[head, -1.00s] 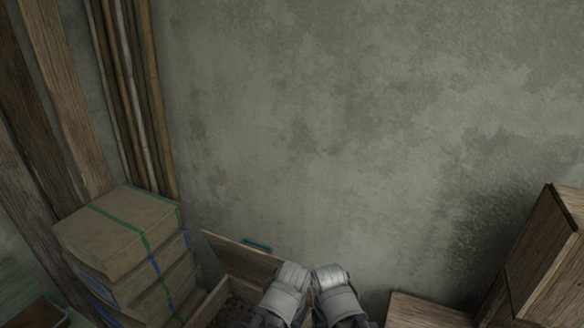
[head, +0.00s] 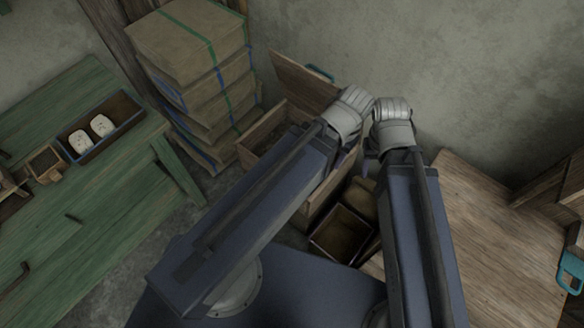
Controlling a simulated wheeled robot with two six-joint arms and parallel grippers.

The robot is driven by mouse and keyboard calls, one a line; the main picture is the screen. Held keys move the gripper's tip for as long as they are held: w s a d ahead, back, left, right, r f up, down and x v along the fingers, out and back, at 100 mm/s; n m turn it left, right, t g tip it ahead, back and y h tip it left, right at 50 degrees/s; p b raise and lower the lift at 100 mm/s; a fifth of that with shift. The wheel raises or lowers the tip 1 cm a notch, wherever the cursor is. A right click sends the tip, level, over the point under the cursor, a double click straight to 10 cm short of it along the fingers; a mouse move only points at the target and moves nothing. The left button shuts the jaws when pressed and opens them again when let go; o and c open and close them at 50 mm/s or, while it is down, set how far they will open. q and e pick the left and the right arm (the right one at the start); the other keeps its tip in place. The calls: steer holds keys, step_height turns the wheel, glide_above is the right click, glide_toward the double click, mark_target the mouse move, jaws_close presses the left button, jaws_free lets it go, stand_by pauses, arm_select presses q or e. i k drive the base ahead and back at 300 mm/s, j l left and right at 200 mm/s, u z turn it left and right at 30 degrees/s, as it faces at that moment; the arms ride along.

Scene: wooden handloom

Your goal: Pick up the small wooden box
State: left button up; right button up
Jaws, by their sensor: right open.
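A small wooden box (head: 34,174) with an open top sits on the green table at the left of the head view. Another small open box (head: 316,240), dark inside, stands low between my arms; I cannot tell for certain which one the task means. My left gripper (head: 352,104) and my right gripper (head: 392,108) are side by side near the wall, far to the right of the green table. Both point away from me and their fingertips are hard to make out. My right gripper is open. I see nothing held in either.
The green table (head: 110,195) also carries a dark tray (head: 70,148) with two white items. Stacked tied bundles (head: 185,45) stand behind it. An open wooden chest (head: 265,140) with a raised lid (head: 300,72) lies by my grippers. A wooden surface (head: 490,235) is at right.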

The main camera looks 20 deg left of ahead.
mark_target(46, 166)
steer(key=k+u, duration=0.15)
steer(key=u, duration=0.2)
steer(key=i+u, duration=0.15)
steer(key=u, duration=2.2)
